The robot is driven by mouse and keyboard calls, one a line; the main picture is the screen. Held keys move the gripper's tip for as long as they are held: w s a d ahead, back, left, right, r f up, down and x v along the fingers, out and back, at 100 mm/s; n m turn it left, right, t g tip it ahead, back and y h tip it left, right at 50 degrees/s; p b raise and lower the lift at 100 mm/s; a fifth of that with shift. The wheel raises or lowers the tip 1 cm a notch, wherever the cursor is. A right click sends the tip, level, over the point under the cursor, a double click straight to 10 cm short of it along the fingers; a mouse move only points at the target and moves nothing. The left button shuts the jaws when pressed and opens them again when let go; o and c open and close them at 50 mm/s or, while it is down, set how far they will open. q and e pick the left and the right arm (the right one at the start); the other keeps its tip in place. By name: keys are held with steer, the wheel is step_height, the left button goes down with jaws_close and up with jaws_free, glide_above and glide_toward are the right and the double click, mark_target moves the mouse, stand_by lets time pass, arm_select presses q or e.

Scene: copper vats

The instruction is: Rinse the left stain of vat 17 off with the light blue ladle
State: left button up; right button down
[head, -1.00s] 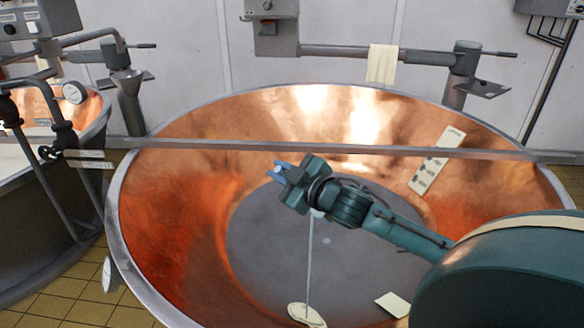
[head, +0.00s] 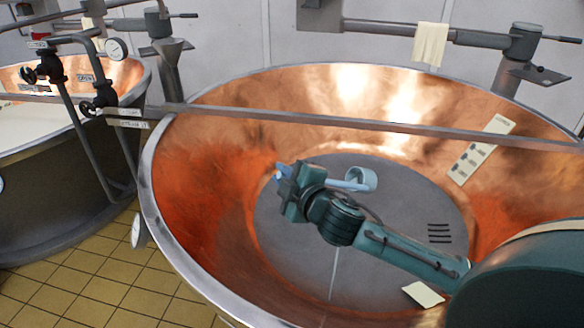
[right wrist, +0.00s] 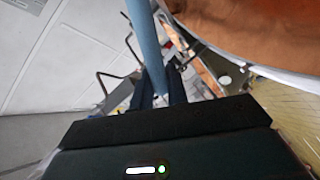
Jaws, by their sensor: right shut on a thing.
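The light blue ladle shows in the head view with its round cup (head: 362,179) tipped sideways above the vat floor; its handle (right wrist: 146,45) runs up through the right wrist view. My right gripper (head: 284,173) is shut on the handle, over the inside of the large copper vat (head: 158,185). A deeper red-orange patch (head: 205,185) covers the vat's left inner wall; I cannot tell stain from reflection there. No number 17 is legible. A thin pale line (head: 335,272) runs below my forearm. My left gripper is not in view.
A grey bar (head: 330,127) crosses above the vat. A cream label strip (head: 482,152) lies on the right wall, and a pale card-like piece (head: 424,294) lies low in the vat. Another vat (head: 60,190) with pipes and valves stands left. Yellow tiles (head: 100,285) are clear between.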

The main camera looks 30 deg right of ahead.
arm_select(q)
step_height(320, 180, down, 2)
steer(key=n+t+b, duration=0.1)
steer(key=b, duration=0.5)
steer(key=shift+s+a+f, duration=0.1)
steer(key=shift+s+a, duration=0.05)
arm_select(e)
steer(key=a+f+n+h, duration=0.1)
steer(key=a+f+n, duration=0.1)
steer(key=f, duration=0.5)
steer(key=a+f+n, duration=0.3)
steer(key=f, duration=0.4)
steer(key=shift+w+n+h, duration=0.15)
steer(key=shift+n+h, duration=0.15)
steer(key=shift+h, duration=0.1)
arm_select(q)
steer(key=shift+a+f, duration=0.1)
arm_select(e)
steer(key=shift+w+d+f, duration=0.1)
steer(key=shift+f, duration=0.1)
